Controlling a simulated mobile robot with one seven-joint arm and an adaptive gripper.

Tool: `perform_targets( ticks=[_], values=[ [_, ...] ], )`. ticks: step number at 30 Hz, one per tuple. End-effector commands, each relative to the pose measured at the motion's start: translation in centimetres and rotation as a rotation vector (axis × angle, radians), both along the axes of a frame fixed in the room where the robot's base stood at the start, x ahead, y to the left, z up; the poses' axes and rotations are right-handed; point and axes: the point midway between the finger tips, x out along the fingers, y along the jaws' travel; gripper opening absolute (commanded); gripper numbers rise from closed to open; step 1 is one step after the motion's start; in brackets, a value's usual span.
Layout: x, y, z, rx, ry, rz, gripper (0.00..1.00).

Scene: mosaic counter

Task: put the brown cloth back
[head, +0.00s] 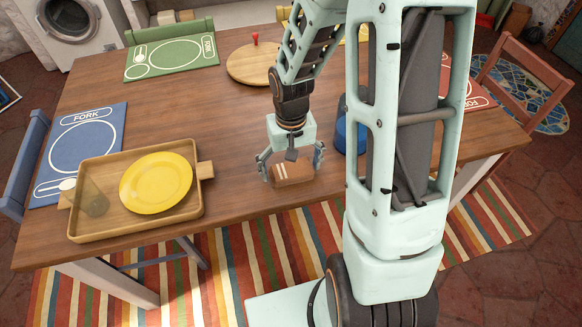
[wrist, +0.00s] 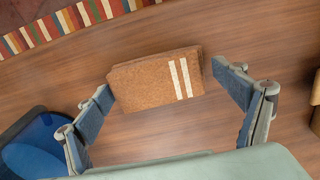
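The brown cloth (head: 291,173) lies folded on the wooden table near its front edge, with two white stripes at one end. In the wrist view the cloth (wrist: 160,83) lies between the two fingers, a little beyond their tips. My gripper (head: 291,165) is open above the cloth, pointing down, with one finger to either side of it. In the wrist view my gripper (wrist: 160,82) shows a gap between each fingertip and the cloth, wider on the right. Whether the fingertips are at the cloth's height I cannot tell.
A wooden tray (head: 131,222) with a yellow plate (head: 156,183) and a clear cup (head: 91,197) stands left of my gripper. A blue round object (head: 341,134) stands close on the right, partly hidden by my arm. A round wooden board (head: 250,64) lies farther back.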

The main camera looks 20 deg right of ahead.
Motion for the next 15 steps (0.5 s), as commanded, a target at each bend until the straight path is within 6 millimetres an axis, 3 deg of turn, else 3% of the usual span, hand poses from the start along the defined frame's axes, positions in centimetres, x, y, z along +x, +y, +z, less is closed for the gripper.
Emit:
perform_targets(
  ticks=[10, 15],
  values=[
    [0.0, 0.0, 0.1, 0.000, 0.000, 0.000, 0.96],
    [0.1, 0.0, 1.6, 0.000, -0.004, -0.002, 0.96]
  ],
)
